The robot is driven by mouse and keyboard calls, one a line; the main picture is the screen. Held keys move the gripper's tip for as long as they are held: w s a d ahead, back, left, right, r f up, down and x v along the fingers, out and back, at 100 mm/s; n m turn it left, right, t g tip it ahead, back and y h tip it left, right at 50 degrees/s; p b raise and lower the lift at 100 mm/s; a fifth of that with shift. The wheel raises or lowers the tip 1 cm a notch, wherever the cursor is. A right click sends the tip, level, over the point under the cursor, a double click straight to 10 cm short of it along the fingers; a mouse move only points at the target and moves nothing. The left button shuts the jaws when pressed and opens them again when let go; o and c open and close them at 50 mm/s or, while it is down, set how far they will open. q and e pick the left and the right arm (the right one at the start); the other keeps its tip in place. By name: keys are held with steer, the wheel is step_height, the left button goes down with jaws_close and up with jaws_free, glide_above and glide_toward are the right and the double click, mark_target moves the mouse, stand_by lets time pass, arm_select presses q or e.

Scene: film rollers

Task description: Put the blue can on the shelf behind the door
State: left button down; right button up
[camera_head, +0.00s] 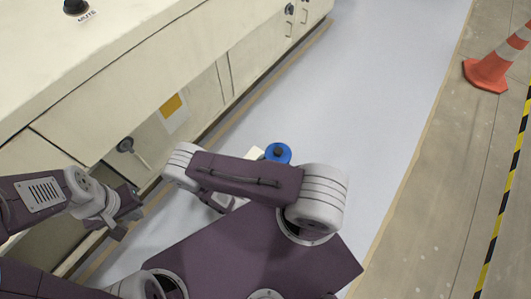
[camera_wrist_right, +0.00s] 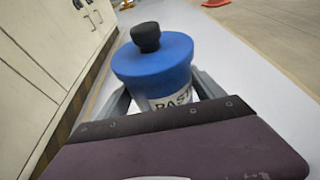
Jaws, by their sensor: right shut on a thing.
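The blue can (camera_wrist_right: 153,65) has a black knob on top and a white label with dark lettering. In the right wrist view my right gripper (camera_wrist_right: 163,95) is shut on it, one finger on each side. In the head view the can (camera_head: 278,153) shows just past my right arm, which hides that gripper. My left gripper (camera_head: 122,214) is close to the cabinet front; its jaw gap is unclear. A cabinet door panel with a dark handle (camera_head: 126,145) is just beyond it. A darker recess (camera_head: 75,238) lies below and left; the shelf inside is not clearly visible.
The long cream cabinet (camera_head: 90,75) runs along the left, with a yellow label (camera_head: 172,105) on its front. The grey-blue floor (camera_head: 365,80) to the right is clear. An orange and white cone (camera_head: 492,68) stands further right, near black-and-yellow tape (camera_head: 505,200).

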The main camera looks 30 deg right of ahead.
mark_target(278, 157)
steer(key=shift+s+d+r, duration=0.1)
steer(key=shift+s+r, duration=0.15)
steer(key=shift+s, duration=0.15)
step_height(278, 157, up, 5)
steer(key=p, duration=0.5)
stand_by(0.4)
